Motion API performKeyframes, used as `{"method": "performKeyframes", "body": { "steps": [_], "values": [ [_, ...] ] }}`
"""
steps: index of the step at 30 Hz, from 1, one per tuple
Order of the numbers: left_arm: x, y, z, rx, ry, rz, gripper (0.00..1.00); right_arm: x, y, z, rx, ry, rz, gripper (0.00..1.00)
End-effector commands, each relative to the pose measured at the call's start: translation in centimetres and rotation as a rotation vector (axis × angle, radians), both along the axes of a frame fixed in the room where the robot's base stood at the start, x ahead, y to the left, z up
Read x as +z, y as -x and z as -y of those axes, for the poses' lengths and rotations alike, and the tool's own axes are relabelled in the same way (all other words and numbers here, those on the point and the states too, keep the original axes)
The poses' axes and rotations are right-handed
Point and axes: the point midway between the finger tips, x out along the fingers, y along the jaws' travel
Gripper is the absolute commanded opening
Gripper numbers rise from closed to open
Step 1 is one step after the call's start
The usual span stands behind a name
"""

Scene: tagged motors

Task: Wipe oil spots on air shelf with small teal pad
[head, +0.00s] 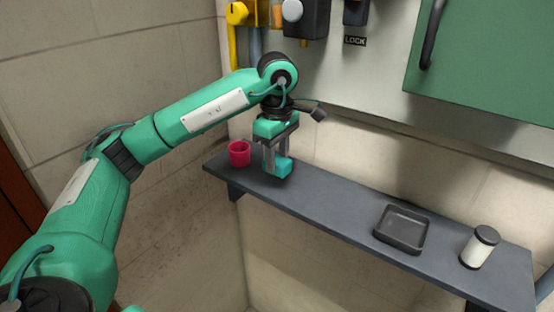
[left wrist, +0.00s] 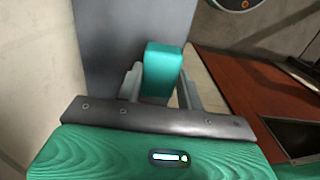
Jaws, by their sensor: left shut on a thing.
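The small teal pad (head: 284,168) is a block held between the fingers of my left gripper (head: 276,157), which is shut on it. The gripper points down over the left part of the dark grey air shelf (head: 335,203). The pad is at or just above the shelf surface; I cannot tell whether it touches. In the left wrist view the pad (left wrist: 161,70) sits between the two grey fingers, with the shelf (left wrist: 112,30) behind it. No oil spots can be made out on the visible shelf surface. My right gripper is not in view.
A red cup (head: 239,153) stands on the shelf close left of the gripper. A dark square tray (head: 401,229) and a white jar with a black lid (head: 480,247) stand toward the right end. The shelf between gripper and tray is clear. A green cabinet (head: 490,60) hangs above.

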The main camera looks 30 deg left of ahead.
Motion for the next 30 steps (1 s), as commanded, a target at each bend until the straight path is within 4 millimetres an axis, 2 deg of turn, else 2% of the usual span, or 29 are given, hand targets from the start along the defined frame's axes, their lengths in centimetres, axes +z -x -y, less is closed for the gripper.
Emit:
{"method": "performKeyframes", "body": {
  "steps": [3, 9, 30],
  "values": [
    [1.4, 0.2, 0.1, 0.0, -0.001, 0.0, 0.16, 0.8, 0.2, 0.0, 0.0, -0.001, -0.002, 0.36],
    [2.6, 0.4, 0.3, 0.003, 0.0, 0.001, 0.16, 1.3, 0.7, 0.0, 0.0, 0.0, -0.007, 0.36],
    [2.6, 0.4, 0.3, 0.003, 0.0, 0.0, 0.16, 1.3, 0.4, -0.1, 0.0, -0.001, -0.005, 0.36]
  ]
}}
